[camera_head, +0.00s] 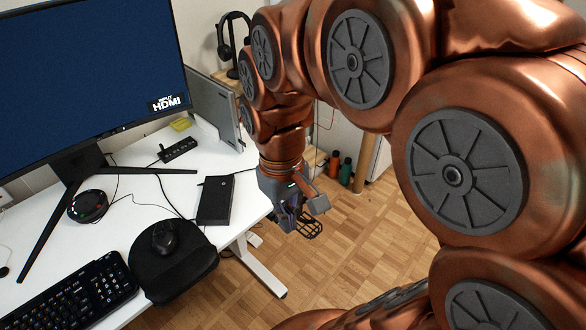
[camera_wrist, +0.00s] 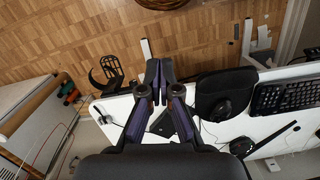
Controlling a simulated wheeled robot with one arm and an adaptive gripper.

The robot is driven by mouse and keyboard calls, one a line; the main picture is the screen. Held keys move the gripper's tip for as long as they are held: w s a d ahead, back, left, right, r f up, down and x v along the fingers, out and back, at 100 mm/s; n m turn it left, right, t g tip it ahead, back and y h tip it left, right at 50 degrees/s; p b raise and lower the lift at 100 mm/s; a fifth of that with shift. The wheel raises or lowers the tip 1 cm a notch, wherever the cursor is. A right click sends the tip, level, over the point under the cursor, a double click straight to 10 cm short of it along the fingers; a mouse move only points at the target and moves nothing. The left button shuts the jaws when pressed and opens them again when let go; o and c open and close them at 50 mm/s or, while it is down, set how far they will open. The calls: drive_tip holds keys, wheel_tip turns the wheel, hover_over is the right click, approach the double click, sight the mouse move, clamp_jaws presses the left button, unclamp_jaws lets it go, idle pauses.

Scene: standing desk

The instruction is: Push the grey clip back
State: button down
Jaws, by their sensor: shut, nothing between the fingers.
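My gripper (camera_head: 288,218) is shut and empty, at the right edge of the white desk in the head view. Its fingertips (camera_wrist: 158,66) point up and meet in the wrist view. A dark open-ringed holder (camera_head: 311,227) shows just right of my gripper. It also shows in the wrist view (camera_wrist: 106,74), left of the fingers and sticking out past the desk edge. I cannot clearly make out a separate grey clip; my gripper and wrist cover part of that edge. Whether my fingers touch the holder I cannot tell.
The desk (camera_head: 140,205) carries a black box (camera_head: 216,200), a mouse (camera_head: 164,238) on a dark pad, a keyboard (camera_head: 75,298) and a monitor (camera_head: 85,75). A headphone stand (camera_head: 233,52) stands behind. Bottles (camera_head: 345,172) stand on the open wooden floor.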

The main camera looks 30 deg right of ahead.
drive_tip(key=w+d+f+n+b, duration=0.1)
drive_tip(key=w+d+f+b, duration=0.3)
drive_tip(key=w+d, duration=0.35)
drive_tip(key=w+d+f+t+b, duration=0.1)
drive_tip(key=w+d+f+b, duration=0.35)
drive_tip(key=w+d, duration=0.35)
drive_tip(key=w+d+f+n+b, duration=0.1)
drive_tip(key=w+d+f+b, duration=0.35)
drive_tip(key=w+d, duration=0.4)
drive_tip(key=f, duration=0.2)
drive_tip(key=w+a+f, duration=0.1)
drive_tip(key=f, duration=0.5)
drive_tip(key=shift+w+a+f+b, duration=0.2)
drive_tip(key=shift+a+b, duration=0.1)
drive_tip(key=shift+b, duration=0.05)
drive_tip(key=shift+w+f, duration=0.15)
drive_tip(key=shift+w, duration=0.05)
drive_tip(key=shift+w+a, duration=0.2)
drive_tip(key=shift+w, duration=0.7)
drive_tip(key=shift+w+a, duration=0.2)
drive_tip(key=shift+w, duration=0.7)
